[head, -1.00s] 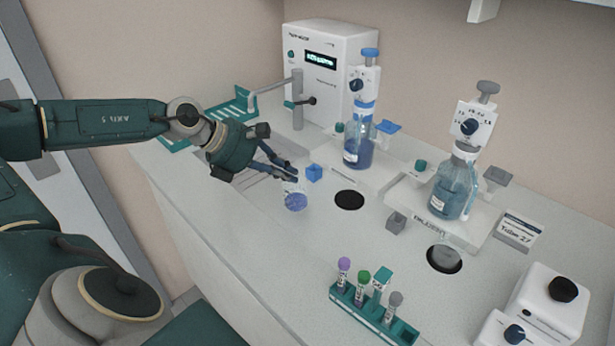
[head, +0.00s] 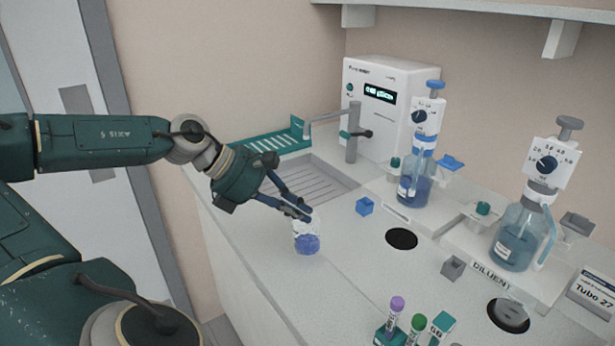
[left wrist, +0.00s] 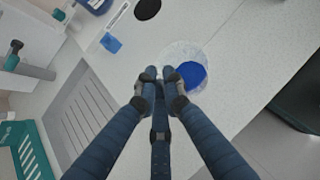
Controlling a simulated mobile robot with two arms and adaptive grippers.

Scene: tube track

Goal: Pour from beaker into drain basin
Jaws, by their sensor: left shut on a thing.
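My left gripper (head: 300,211) is shut on the beaker (head: 306,238), a small clear vessel with blue liquid in it. In the head view the beaker looks about upright, close over the counter; whether it touches the counter I cannot tell. The left wrist view shows the beaker (left wrist: 188,72) from above at the fingertips (left wrist: 158,76). The drain basin (head: 325,180) is a grey slatted recess in the counter behind and to the right of the gripper. It also shows at left in the left wrist view (left wrist: 85,112). My right gripper is not seen.
A grey faucet (head: 352,135) stands by the basin, with a teal rack (head: 262,146) behind it. Dispenser bottles (head: 415,190) stand further right, and a tube rack (head: 390,335) is at the front. Counter around the beaker is clear.

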